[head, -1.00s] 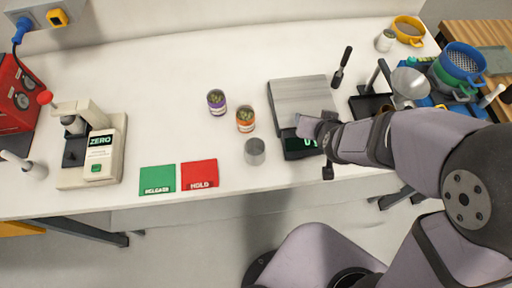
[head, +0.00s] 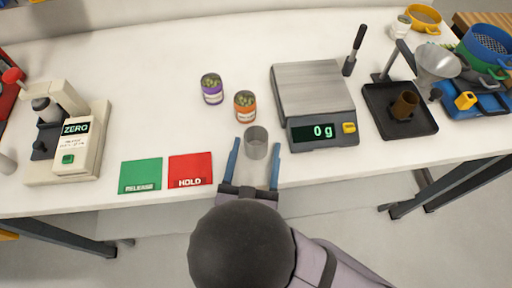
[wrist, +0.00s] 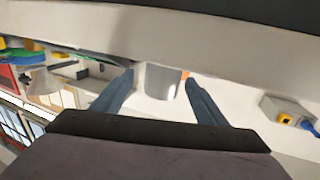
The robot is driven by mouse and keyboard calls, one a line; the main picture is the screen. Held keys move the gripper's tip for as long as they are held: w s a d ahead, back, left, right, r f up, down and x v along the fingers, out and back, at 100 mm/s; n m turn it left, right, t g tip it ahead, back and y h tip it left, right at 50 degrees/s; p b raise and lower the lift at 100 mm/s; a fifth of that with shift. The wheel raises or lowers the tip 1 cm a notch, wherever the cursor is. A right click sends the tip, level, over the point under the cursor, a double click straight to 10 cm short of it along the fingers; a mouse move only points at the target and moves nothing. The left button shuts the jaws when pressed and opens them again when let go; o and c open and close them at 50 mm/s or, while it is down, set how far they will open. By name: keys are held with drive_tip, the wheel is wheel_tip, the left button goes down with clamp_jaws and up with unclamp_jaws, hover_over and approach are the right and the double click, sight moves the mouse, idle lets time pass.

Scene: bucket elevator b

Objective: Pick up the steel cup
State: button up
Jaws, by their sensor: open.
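The steel cup (head: 256,142) is a small grey cylinder standing upright near the front edge of the bench. It also shows in the wrist view (wrist: 160,82), between and beyond the fingertips. My gripper (head: 255,160) is open, with its two blue fingers on either side of the cup's near part in the head view. Gaps show between the cup and each finger, so no contact is visible. My gripper also shows in the wrist view (wrist: 159,82), with nothing gripped between its fingers.
A purple-labelled can (head: 212,90) and an orange-labelled can (head: 245,106) stand behind the cup. A scale (head: 314,90) reading 0 g is to the right. Red HOLD (head: 190,169) and green RELEASE (head: 141,175) mats lie left. A black tray (head: 425,120) is farther right.

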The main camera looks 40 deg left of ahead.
sight(258, 132)
drive_tip(key=shift+w+a, duration=0.2)
drive_tip(key=shift+w, duration=0.2)
drive_tip(key=shift+a+p+x, duration=0.25)
drive_tip(key=shift+p+x, duration=1.1)
drive_tip(key=shift+x, duration=1.8)
drive_tip(key=shift+s, duration=0.15)
drive_tip(key=c, duration=1.1)
